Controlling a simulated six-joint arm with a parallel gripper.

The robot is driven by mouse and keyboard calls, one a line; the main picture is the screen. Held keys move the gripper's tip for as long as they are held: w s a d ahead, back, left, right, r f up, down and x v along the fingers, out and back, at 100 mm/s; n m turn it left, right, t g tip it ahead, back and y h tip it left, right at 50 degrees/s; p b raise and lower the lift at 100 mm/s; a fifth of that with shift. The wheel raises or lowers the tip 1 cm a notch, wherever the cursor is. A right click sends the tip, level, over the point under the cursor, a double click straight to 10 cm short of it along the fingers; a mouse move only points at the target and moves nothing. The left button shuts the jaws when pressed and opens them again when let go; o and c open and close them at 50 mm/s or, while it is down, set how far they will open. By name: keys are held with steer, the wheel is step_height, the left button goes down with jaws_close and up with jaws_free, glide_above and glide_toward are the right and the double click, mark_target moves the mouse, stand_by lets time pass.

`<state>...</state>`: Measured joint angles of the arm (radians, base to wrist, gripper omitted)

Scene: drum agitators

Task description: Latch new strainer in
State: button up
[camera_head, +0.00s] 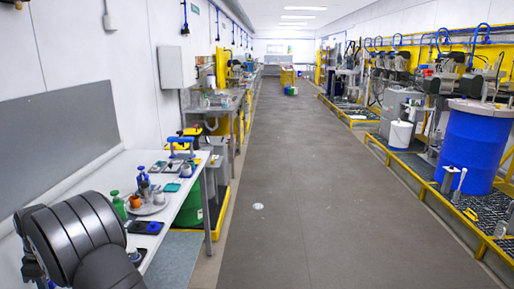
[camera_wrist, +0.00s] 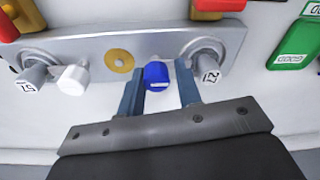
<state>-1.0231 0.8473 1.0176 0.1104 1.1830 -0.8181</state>
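In the wrist view, my gripper (camera_wrist: 157,78) has its two blue-grey fingers apart. A short blue cylinder (camera_wrist: 157,74) with a thin white line shows between the fingertips. A gap shows at its right side; I cannot tell whether the left finger touches it. It sits at the lower edge of a grey metal plate (camera_wrist: 150,45) on a white surface. In the head view my gripper is hidden.
Red-and-yellow parts (camera_wrist: 215,8) lie beyond the plate, and a green tag reading GOOD (camera_wrist: 292,47) is at the right. In the head view, a white bench (camera_head: 185,215) carries bottles and a round tray (camera_head: 150,208).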

steer(key=shift+o, duration=0.6)
steer(key=shift+s+f, duration=0.25)
steer(key=shift+s, duration=0.1)
steer(key=shift+w+r, duration=0.15)
steer(key=shift+r, duration=0.35)
steer(key=shift+w+r, duration=0.15)
steer(key=shift+r, duration=2.6)
steer(key=shift+f, duration=0.1)
steer(key=shift+f, duration=2.95)
